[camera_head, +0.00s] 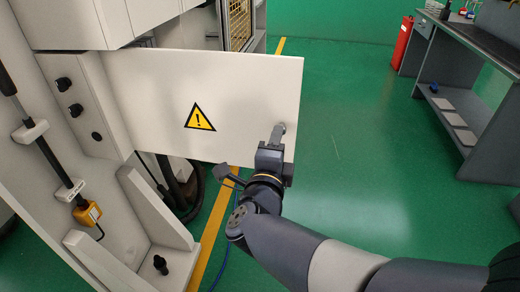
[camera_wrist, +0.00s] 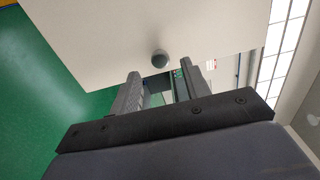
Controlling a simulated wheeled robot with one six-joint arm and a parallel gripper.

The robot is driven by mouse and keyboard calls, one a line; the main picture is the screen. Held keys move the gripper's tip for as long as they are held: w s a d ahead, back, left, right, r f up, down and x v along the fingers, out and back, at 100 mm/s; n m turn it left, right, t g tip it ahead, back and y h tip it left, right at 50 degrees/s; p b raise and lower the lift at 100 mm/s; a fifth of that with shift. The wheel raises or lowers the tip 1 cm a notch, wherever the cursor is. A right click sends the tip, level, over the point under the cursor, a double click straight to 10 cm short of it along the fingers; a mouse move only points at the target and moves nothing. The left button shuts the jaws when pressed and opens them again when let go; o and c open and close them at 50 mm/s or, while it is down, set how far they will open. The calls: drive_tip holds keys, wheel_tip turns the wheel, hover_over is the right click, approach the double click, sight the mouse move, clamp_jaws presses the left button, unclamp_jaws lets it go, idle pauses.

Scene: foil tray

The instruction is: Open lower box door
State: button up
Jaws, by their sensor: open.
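The lower box door (camera_head: 235,90) is a white panel with a yellow warning triangle (camera_head: 200,118). It stands swung out from the machine on its left side, with dark space and hoses visible below and behind it. A grey knob (camera_head: 280,130) sits near its right edge. My gripper (camera_head: 272,148) is at that knob in the head view. In the wrist view, my gripper (camera_wrist: 165,80) has its two fingers apart, with the round knob (camera_wrist: 160,59) just beyond and between the fingertips. The door panel (camera_wrist: 110,35) fills the upper part there. Whether the fingers touch the knob I cannot tell.
The white machine body (camera_head: 110,120) stands at the left, with black knobs and a yellow-tagged device (camera_head: 88,213). A grey workbench (camera_head: 460,90) and a red extinguisher (camera_head: 403,43) are at the right. Green floor (camera_head: 350,130) is clear between door and bench.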

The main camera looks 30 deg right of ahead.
drive_tip(key=p+v, duration=0.1)
drive_tip(key=v, duration=0.5)
drive_tip(key=shift+s+p, duration=0.15)
drive_tip(key=shift+p, duration=0.25)
idle(0.6)
drive_tip(key=b+x, duration=0.4)
drive_tip(key=x, duration=0.6)
drive_tip(key=shift+w, duration=0.25)
idle(0.6)
